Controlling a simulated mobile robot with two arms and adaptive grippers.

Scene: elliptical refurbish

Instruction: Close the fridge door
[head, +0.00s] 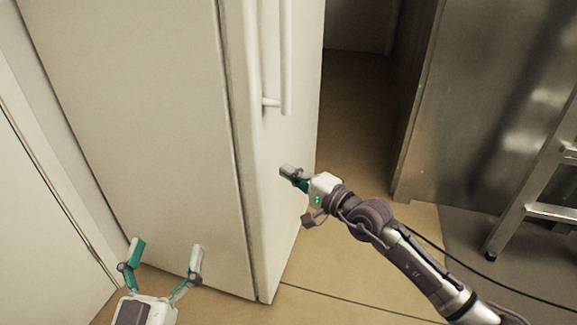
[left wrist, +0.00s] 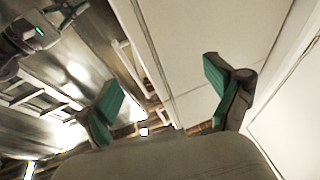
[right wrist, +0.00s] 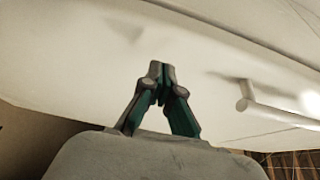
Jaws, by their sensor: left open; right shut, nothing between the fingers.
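The white fridge stands at centre left in the head view, its broad side panel (head: 140,110) facing me. Its door (head: 270,200) is the narrow face on the right, with a long vertical handle (head: 286,60). A thin dark seam runs between door and body; the door looks shut or nearly so. My right gripper (head: 287,171) is shut and empty at the door's front face, below the handle; I cannot tell whether it touches. The handle's end (right wrist: 262,108) shows right of its fingertips in the right wrist view. My left gripper (head: 166,246) is open and empty, low by the side panel.
A metal cabinet (head: 480,90) and a ladder (head: 535,190) stand at the right. A cable crosses the floor at lower right. A pale panel (head: 40,200) stands close on the left. Tan floor (head: 360,130) is clear between the fridge and the metal cabinet.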

